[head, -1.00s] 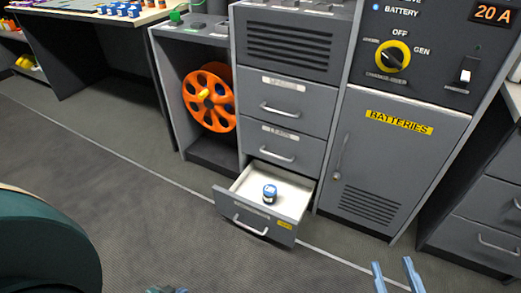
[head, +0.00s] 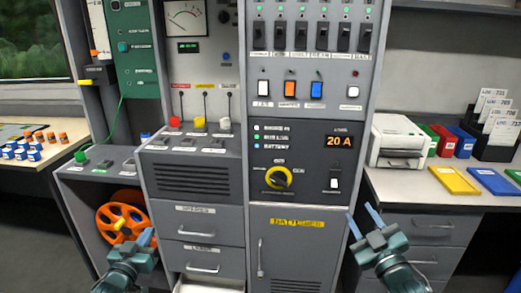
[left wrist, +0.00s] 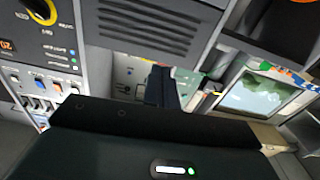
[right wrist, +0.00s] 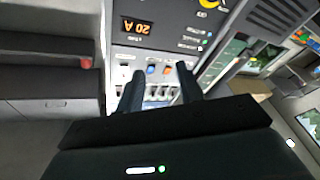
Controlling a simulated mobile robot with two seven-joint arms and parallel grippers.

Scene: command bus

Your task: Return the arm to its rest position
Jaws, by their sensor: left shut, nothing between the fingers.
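My left gripper (head: 147,237) is raised in the lower left of the head view, in front of the grey cabinet. Its fingers are together and empty; they also show as one dark block in the left wrist view (left wrist: 160,86). My right gripper (head: 363,218) is raised in front of the batteries cabinet's right side, its fingers apart. The gap between them shows empty in the right wrist view (right wrist: 160,85). Both grippers point upward in the head view and appear clear of the furniture.
The open bottom drawer (head: 207,288) shows only its edge at the bottom of the head view. An orange reel (head: 122,222) sits in the left cubby. The switch panel (head: 310,90) stands ahead. A desk at right holds a printer (head: 398,140) and coloured folders.

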